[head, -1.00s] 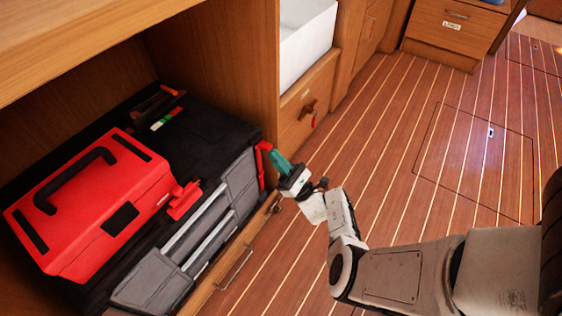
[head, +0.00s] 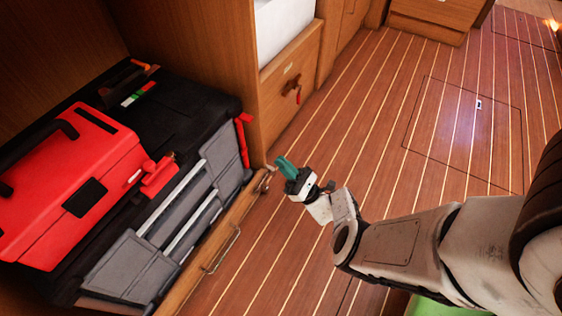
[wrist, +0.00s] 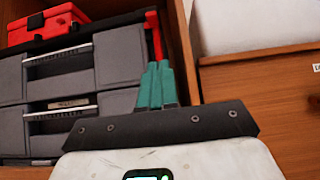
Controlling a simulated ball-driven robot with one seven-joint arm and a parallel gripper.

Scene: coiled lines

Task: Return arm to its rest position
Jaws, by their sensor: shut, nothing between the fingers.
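My gripper (head: 285,167) shows near the middle of the head view, with teal fingers shut and empty. It is held above the striped wooden floor (head: 330,110), to the right of the toolbox cabinet and apart from it in that view. In the wrist view the teal fingertips (wrist: 157,72) are together, in front of the grey drawers of the black tool case (wrist: 60,95). My arm reaches in from the right side of the head view with its elbow bent.
A red toolbox (head: 75,185) lies on the black and grey tool case (head: 195,110) inside the open wooden compartment at left. A white bin (head: 285,28) stands above a wooden drawer (head: 290,85). A green surface (head: 432,306) shows at the bottom edge.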

